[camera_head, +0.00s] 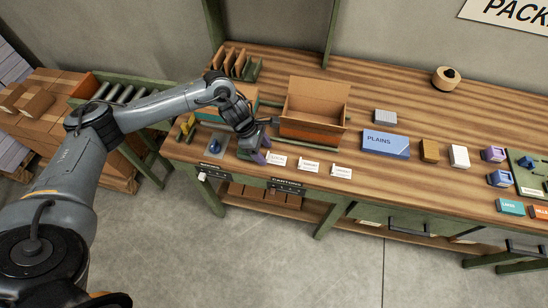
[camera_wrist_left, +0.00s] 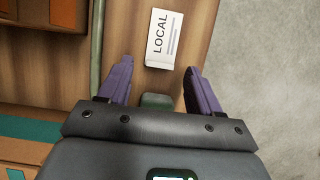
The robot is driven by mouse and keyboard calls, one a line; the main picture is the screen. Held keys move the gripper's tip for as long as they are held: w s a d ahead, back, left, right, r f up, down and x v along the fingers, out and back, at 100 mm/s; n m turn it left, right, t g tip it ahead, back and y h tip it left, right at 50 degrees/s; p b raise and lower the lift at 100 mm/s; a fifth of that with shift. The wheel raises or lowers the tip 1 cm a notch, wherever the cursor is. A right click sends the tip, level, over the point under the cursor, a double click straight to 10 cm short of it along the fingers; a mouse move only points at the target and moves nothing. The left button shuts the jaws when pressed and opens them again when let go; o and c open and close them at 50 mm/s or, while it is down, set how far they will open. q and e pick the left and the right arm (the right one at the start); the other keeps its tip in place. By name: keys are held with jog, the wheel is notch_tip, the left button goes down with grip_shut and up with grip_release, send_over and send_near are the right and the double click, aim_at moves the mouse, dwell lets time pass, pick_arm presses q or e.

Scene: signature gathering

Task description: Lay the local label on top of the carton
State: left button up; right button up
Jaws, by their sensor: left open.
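The white local label (camera_wrist_left: 163,38) lies flat on the wooden bench in the left wrist view, with its word LOCAL readable. It sits just beyond my left gripper (camera_wrist_left: 157,78), roughly in line with the gap between the purple fingers. The fingers are apart and hold nothing. In the head view my left gripper (camera_head: 257,155) is low at the bench's front edge, beside the leftmost of three small white labels (camera_head: 276,159); their print is too small to read there. An open brown carton (camera_head: 318,95) stands behind the labels. My right gripper is not in view.
Two more white labels (camera_head: 309,166) (camera_head: 341,171) lie to the right along the front edge. A blue PLAINS box (camera_head: 385,144) and several small blocks stand farther right. A brown rack (camera_head: 235,64) is at the back left. The bench's back middle is clear.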

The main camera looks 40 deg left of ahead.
pick_arm(q)
jog(key=shift+w+d+f, duration=0.15)
jog(key=shift+d+f, duration=0.1)
jog(key=shift+f, duration=0.4)
grip_shut()
